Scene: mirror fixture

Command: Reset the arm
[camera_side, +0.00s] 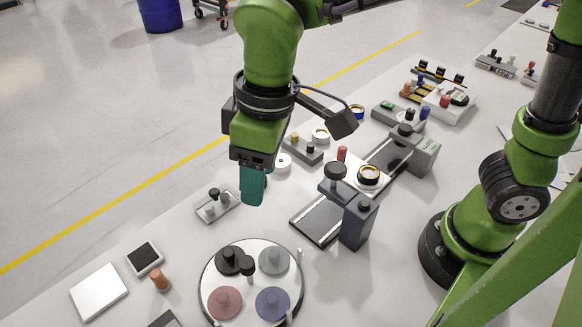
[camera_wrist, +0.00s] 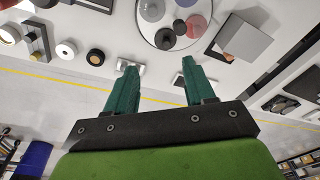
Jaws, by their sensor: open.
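In the side view the fingers overlap, so the gap is hidden. The small grey block shows partly behind the left fingertip in the wrist view (camera_wrist: 141,67). The fingers appear clear of the things around them.
A round plate (camera_side: 251,254) with several coloured discs stands at the front. A white square pad (camera_side: 99,292), a dark-topped square (camera_side: 144,258) and an orange peg (camera_side: 160,280) lie front left. Several small fixtures crowd the back right.

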